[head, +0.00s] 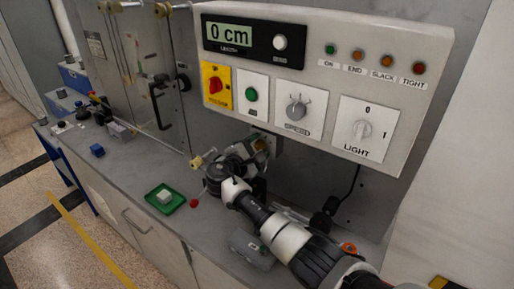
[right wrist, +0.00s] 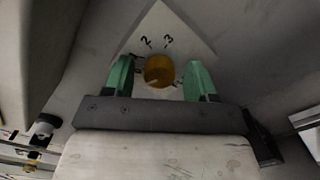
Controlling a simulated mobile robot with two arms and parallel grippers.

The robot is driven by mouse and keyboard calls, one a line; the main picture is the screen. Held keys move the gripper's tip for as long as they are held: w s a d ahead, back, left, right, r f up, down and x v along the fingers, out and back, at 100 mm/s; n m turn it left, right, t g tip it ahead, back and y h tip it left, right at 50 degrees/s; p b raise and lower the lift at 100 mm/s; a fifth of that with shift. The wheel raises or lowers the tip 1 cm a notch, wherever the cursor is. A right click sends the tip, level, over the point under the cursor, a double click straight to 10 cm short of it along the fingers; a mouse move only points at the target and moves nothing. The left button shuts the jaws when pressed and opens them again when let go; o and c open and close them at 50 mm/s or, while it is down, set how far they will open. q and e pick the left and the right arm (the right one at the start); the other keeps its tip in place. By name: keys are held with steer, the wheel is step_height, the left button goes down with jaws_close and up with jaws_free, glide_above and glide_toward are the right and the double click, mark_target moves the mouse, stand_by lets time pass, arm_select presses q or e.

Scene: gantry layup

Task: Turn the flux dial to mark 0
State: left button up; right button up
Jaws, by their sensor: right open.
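The flux dial (right wrist: 159,71) is a round amber knob on a pale plate (right wrist: 160,30) marked 2 and 3 in the right wrist view. Where its pointer stands is not clear. My right gripper (right wrist: 160,78) is open, with one green finger on each side of the knob. Small gaps seem to show between fingers and knob. In the head view my right gripper (head: 250,155) is below the control panel, with a brass-coloured part, probably the dial (head: 260,144), just beyond it. My left gripper is not in view.
The control panel (head: 318,22) overhangs the bench, with a display reading 0 cm, a light switch (head: 362,130) and a speed knob (head: 297,108). A green tray (head: 151,207) with a pale block and a grey box (head: 247,246) lie on the bench (head: 125,180) near my right arm.

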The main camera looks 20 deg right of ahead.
steer(key=shift+a, duration=0.1)
steer(key=b+v, duration=0.3)
steer(key=v, duration=0.7)
steer(key=shift+s+a, duration=0.25)
steer(key=shift+s, duration=0.05)
